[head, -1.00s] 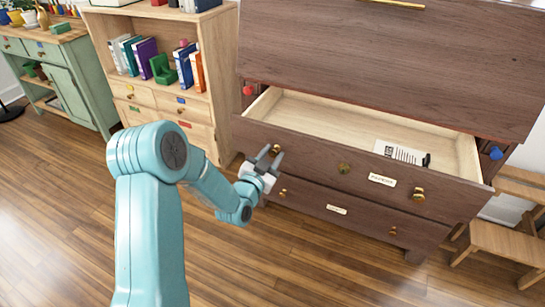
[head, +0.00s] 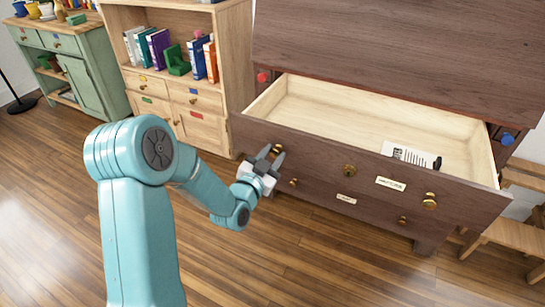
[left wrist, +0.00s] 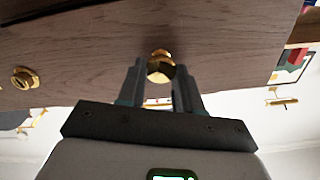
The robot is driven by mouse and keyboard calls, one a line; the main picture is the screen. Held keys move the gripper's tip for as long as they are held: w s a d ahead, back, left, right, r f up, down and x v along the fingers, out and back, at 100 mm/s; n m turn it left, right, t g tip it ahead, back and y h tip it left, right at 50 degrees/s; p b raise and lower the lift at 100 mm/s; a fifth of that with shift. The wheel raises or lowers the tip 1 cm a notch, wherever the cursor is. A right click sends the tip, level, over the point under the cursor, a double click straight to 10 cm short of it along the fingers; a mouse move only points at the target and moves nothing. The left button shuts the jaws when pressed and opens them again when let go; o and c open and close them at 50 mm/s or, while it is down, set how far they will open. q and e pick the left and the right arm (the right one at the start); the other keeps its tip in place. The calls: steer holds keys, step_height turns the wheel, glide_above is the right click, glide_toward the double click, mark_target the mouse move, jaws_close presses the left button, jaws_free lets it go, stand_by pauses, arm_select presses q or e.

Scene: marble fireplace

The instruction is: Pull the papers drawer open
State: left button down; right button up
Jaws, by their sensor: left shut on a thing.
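The papers drawer (head: 330,162) of the dark wood bureau stands well open in the head view. Its label (head: 390,184) is on the front, with a lock plate (head: 349,169) near the middle and a brass knob (head: 429,201) at the right. A printed sheet and a small dark object lie inside. My left gripper (head: 271,155) is shut on the drawer's left brass knob. In the left wrist view the knob (left wrist: 160,68) sits between the two fingers. My right gripper is not in view.
A lower drawer with its own label (head: 346,199) is shut below. A pale bookcase (head: 180,70) and a green cabinet (head: 80,70) stand to the left. A wooden step stool (head: 510,235) is close at the right. The wood floor in front is clear.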

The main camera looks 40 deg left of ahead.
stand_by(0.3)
arm_select(q)
steer(key=c, duration=0.8)
jaws_free()
steer(key=shift+o, duration=0.2)
steer(key=shift+s+d, duration=0.1)
steer(key=shift+s, duration=0.4)
steer(key=p+v, duration=1.5)
steer(key=p, duration=0.1)
steer(key=shift+d, duration=0.2)
steer(key=shift+s, duration=0.1)
